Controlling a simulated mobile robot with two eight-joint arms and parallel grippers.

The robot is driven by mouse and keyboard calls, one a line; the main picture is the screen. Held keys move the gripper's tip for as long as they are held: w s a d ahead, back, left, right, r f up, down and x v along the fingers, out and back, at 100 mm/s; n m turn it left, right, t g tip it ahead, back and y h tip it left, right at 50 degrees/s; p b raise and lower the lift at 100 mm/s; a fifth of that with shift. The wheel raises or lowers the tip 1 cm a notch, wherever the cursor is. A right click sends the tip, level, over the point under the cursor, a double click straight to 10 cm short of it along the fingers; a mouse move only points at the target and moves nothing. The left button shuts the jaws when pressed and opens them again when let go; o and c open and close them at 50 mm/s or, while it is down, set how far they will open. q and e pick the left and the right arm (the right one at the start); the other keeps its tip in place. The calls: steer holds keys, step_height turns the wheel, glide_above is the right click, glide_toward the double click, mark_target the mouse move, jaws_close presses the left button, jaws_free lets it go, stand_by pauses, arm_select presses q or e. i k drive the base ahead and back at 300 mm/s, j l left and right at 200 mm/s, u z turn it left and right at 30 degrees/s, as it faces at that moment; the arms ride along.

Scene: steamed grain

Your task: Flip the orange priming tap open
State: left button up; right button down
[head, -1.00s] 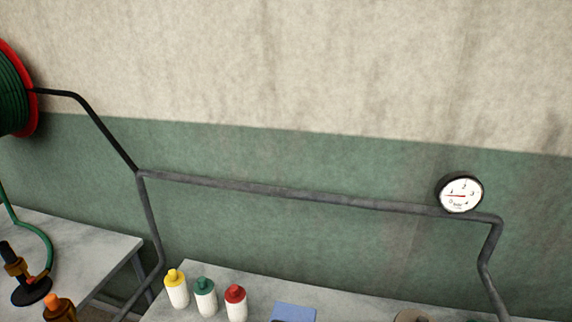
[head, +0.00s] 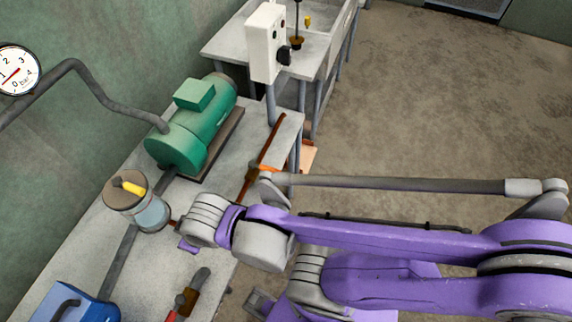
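A small orange part (head: 264,168), which looks like the orange priming tap, sits at the table's right edge beside a thin copper-brown pipe in the head view. My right arm's grey link partly covers it, so I cannot tell its handle's angle. My purple and grey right arm reaches in from the right. Its wrist is over the table, left of and nearer than the orange part. A small purple piece of the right gripper (head: 188,246) shows below the wrist; its fingers are mostly hidden. My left gripper is not in view.
A green motor pump (head: 192,130) stands behind the wrist. A glass pot with a yellow handle (head: 150,212) is close to its left. A white switch box (head: 266,45) stands at the back. Floor is open at right.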

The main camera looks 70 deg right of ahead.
mark_target(251, 163)
steer(key=z, duration=0.4)
steer(key=l+z, duration=0.1)
steer(key=z, duration=0.35)
steer(key=l+z, duration=0.1)
steer(key=z, duration=0.7)
steer(key=l+z, duration=0.15)
steer(key=z, duration=0.3)
steer(key=k+l+u, duration=0.2)
steer(key=i+l, duration=0.05)
steer(key=i, duration=0.05)
